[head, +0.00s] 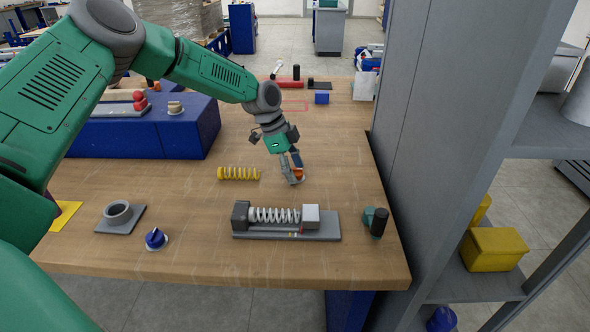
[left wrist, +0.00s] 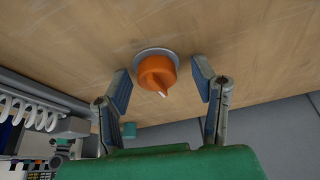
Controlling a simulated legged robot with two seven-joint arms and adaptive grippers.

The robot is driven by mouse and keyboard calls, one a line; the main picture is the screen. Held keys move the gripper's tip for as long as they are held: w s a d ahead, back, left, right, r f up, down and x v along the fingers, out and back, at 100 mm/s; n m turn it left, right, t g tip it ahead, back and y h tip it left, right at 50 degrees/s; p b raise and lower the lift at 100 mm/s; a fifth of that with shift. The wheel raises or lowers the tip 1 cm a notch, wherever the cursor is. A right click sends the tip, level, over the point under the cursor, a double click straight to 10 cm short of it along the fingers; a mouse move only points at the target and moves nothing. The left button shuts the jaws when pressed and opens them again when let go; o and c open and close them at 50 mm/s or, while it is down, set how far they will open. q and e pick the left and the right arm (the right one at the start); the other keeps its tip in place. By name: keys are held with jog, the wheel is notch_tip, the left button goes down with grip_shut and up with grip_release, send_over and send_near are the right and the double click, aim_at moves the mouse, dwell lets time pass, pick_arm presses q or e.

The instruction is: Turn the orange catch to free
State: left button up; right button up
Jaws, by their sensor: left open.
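The orange catch (left wrist: 158,72) is a round knob with a white pointer mark, set on a grey round base on the wooden table. In the left wrist view it stands between the two open fingers of my left gripper (left wrist: 160,88), with a gap on each side. In the head view my left gripper (head: 293,178) reaches down over the orange catch (head: 299,174), which is partly hidden by the fingers. My right gripper is not in view.
A spring fixture (head: 265,236) lies in front on the wooden table (head: 190,185). A yellow spring (head: 238,173) is left of the gripper. A blue knob (head: 155,238) and a green-black device (head: 376,221) are near the front edge. A tall grey panel (head: 405,110) stands close on the right.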

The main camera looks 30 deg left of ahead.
pick_arm(q)
jog(key=v, duration=1.1)
jog(key=shift+r, duration=0.4)
jog(key=shift+a, duration=0.1)
